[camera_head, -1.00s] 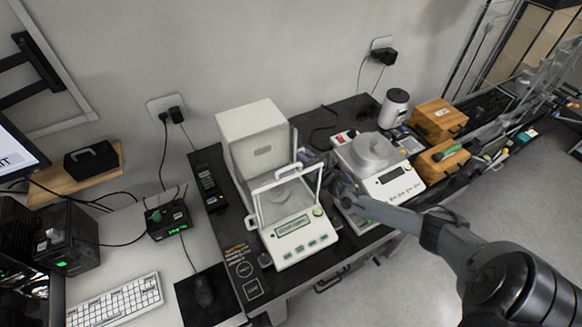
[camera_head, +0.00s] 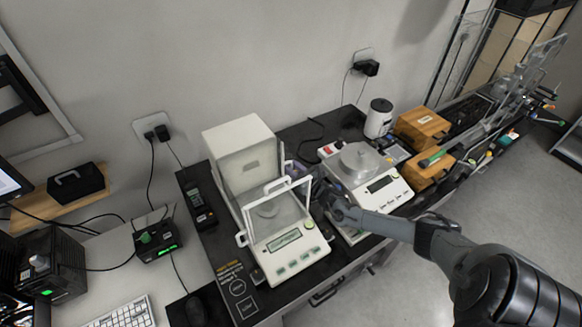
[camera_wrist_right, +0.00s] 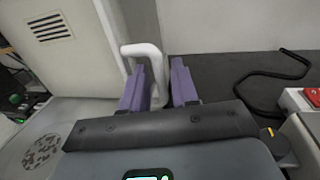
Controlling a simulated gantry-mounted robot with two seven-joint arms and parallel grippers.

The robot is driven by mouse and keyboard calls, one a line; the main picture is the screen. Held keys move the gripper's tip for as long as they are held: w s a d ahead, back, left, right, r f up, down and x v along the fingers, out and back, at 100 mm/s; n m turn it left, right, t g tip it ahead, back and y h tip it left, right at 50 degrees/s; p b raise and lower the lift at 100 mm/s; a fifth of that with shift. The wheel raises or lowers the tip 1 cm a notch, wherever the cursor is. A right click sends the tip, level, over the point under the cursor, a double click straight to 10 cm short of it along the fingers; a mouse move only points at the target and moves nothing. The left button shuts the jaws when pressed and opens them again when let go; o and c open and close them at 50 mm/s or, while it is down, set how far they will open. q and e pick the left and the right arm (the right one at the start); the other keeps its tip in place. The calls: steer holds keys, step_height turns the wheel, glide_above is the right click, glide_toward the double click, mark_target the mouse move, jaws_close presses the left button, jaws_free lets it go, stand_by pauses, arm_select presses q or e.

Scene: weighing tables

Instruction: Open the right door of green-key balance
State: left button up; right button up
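The green-key balance (camera_head: 293,262) is white, with a tall weighing enclosure and green keys below its display. Its round pan sits inside the clear-sided enclosure. My right gripper (camera_head: 318,192) is at the right side of this enclosure, low between the two balances. In the right wrist view, the white loop handle (camera_wrist_right: 159,75) of the right door shows at the purple fingertips (camera_wrist_right: 160,88). The door's edge is hard to make out. My left gripper is not in view.
A second balance (camera_head: 382,187) with a round open pan stands close to the right of my gripper. Wooden boxes (camera_head: 421,126) and a white canister (camera_head: 379,118) stand farther right. A black cable (camera_wrist_right: 275,72) lies on the dark table behind.

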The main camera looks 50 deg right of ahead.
steer(key=s+a+p, duration=0.1)
steer(key=s, duration=0.8)
steer(key=shift+s+a, duration=0.35)
steer(key=shift+a, duration=0.05)
